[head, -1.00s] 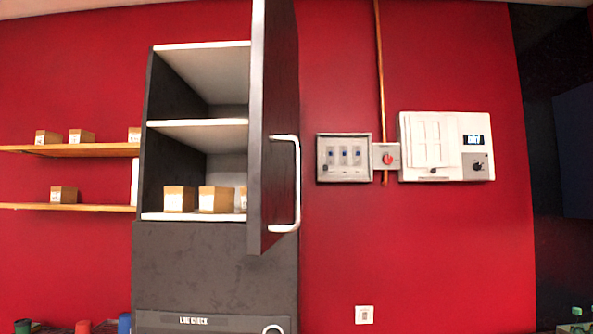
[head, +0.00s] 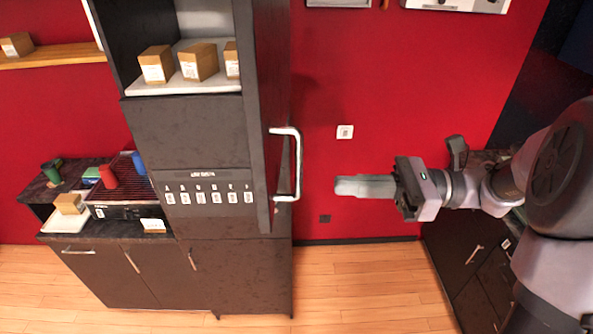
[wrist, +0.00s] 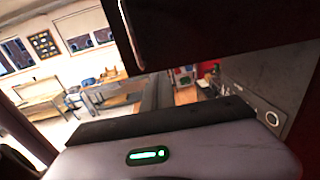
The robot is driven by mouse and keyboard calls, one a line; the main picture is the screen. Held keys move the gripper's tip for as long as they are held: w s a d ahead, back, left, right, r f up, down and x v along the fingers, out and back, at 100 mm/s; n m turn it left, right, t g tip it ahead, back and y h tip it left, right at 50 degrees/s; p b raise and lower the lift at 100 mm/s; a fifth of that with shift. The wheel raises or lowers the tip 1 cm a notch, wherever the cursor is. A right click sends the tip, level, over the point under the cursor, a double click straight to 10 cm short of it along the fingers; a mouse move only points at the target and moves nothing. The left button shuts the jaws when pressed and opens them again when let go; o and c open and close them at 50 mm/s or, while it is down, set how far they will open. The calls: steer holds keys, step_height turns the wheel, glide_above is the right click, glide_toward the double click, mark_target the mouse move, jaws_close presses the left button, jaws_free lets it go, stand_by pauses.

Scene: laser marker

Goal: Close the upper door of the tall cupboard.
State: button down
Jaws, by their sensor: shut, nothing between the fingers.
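The tall cupboard (head: 225,265) stands left of centre in the head view. Its upper door (head: 265,110) is dark, hinged on the right side and swung wide open, with a pale bar handle (head: 297,165) on its right face. The open upper compartment (head: 180,88) holds several small boxes on its white floor. My gripper (head: 340,187) is shut and empty, pointing left, to the right of the door handle and apart from it in the picture. In the wrist view, a dark panel edge (wrist: 230,35), probably the door, crosses the top; the fingertips cannot be made out there.
A low counter (head: 100,235) with cups, a grill and a box stands at the left. A wall shelf (head: 60,58) is at upper left. A dark cabinet (head: 460,265) stands at right, below my arm. Wooden floor (head: 360,275) is clear between it and the tall cupboard.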

mark_target(276, 182)
steer(key=a, duration=0.3)
steer(key=a+p, duration=0.1)
steer(key=a, duration=0.2)
steer(key=w+a+p, duration=0.1)
steer(key=a, duration=0.2)
steer(key=shift+r, duration=0.1)
steer(key=shift+a, duration=0.1)
steer(key=shift+a, duration=0.1)
